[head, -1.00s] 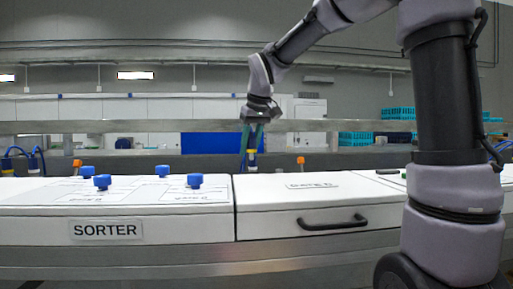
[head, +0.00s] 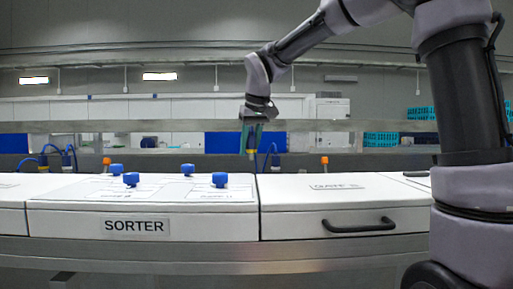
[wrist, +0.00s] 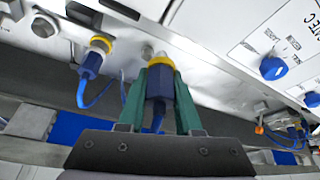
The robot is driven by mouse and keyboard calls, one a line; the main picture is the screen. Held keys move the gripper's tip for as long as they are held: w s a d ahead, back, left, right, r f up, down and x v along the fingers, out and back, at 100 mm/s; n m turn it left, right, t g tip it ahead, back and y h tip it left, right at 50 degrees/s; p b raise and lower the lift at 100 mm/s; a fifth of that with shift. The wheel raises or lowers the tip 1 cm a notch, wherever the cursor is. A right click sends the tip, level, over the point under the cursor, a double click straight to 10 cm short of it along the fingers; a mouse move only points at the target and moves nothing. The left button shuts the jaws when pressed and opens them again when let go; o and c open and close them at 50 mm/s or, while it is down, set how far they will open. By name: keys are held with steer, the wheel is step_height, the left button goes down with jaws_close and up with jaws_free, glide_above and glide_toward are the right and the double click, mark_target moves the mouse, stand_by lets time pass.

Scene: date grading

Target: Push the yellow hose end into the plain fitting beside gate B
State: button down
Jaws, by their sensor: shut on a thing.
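My gripper (wrist: 160,100) has its green fingers closed around a blue hose end with a yellow collar (wrist: 160,62). A small metal tip (wrist: 147,50) shows just beyond the collar, close to the bench's metal face; I cannot tell whether it is part of the hose end or a fitting, nor whether they touch. In the head view my gripper (head: 252,138) points down behind the white housings, with the yellow collar (head: 252,152) below it. The plain fitting cannot be made out for certain. A lid label (head: 337,187) reads GATE, its letter unclear.
Another blue hose with a yellow collar (wrist: 97,50) sits on the metal face, left of my gripper. A panel with blue knobs (wrist: 273,68) lies at the right, labelled GATE C. An orange-topped part (wrist: 258,128) and blue hoses are farther right. The SORTER housing (head: 240,222) stands in front.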

steer(key=shift+a, duration=0.6)
steer(key=w+f, duration=0.1)
steer(key=w, duration=0.9)
steer(key=shift+w+f, duration=0.25)
stand_by(0.4)
steer(key=shift+f, duration=3)
steer(key=shift+f, duration=0.2)
steer(key=shift+f, duration=0.75)
steer(key=shift+f, duration=1.3)
stand_by(0.5)
